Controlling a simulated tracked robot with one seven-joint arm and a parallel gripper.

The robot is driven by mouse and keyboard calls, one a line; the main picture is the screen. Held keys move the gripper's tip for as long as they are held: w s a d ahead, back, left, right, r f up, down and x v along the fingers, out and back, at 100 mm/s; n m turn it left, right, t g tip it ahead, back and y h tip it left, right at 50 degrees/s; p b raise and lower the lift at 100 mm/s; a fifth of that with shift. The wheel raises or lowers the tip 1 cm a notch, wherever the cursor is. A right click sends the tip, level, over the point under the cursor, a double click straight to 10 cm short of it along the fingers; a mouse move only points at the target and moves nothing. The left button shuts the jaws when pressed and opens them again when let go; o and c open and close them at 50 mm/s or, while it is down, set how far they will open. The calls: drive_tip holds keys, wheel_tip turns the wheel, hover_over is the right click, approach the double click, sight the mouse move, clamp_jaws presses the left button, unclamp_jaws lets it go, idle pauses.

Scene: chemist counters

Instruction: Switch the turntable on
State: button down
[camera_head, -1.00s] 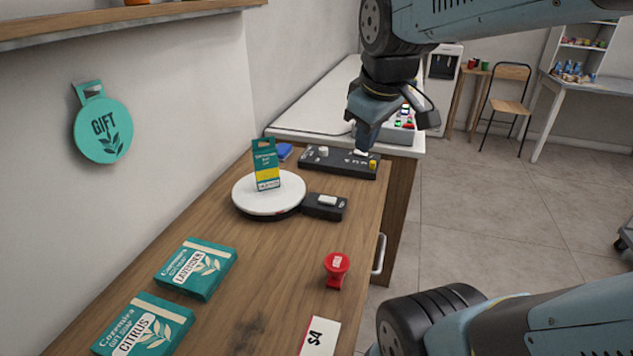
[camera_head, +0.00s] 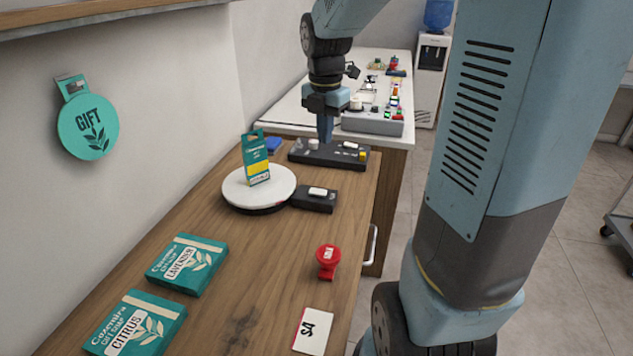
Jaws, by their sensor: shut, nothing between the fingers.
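The turntable (camera_head: 275,192) is a round white disc on a dark base, on the wooden counter. A teal and yellow box (camera_head: 256,158) stands upright on it. A black control block (camera_head: 309,203) with a white rocker switch (camera_head: 318,191) joins its right side. I cannot tell the switch's position. My gripper (camera_head: 325,139) is shut and empty and points down. It shows behind the control block, over or beside a black panel (camera_head: 335,156) with a white and a yellow knob. I cannot tell whether it touches the panel, and it hides part of it.
Two teal soap boxes, lavender (camera_head: 187,264) and citrus (camera_head: 136,323), lie at the front left. A red stamp (camera_head: 327,262) and an S4 card (camera_head: 313,331) are at the right. A grey button console (camera_head: 374,121) stands on the white counter behind. Wood around the control block's front is clear.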

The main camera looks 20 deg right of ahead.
sight(322, 192)
drive_tip(key=w+f+n, duration=0.1)
drive_tip(key=n, duration=0.1)
drive_tip(key=w+f+n, duration=0.1)
drive_tip(key=n, duration=0.1)
drive_tip(key=shift+w+d+f+g, duration=0.1)
drive_tip(key=shift+w+f+g, duration=0.15)
drive_tip(key=shift+w+g, duration=0.15)
drive_tip(key=shift+s, duration=0.1)
wheel_tip(322, 192, down, 14)
idle(0.5)
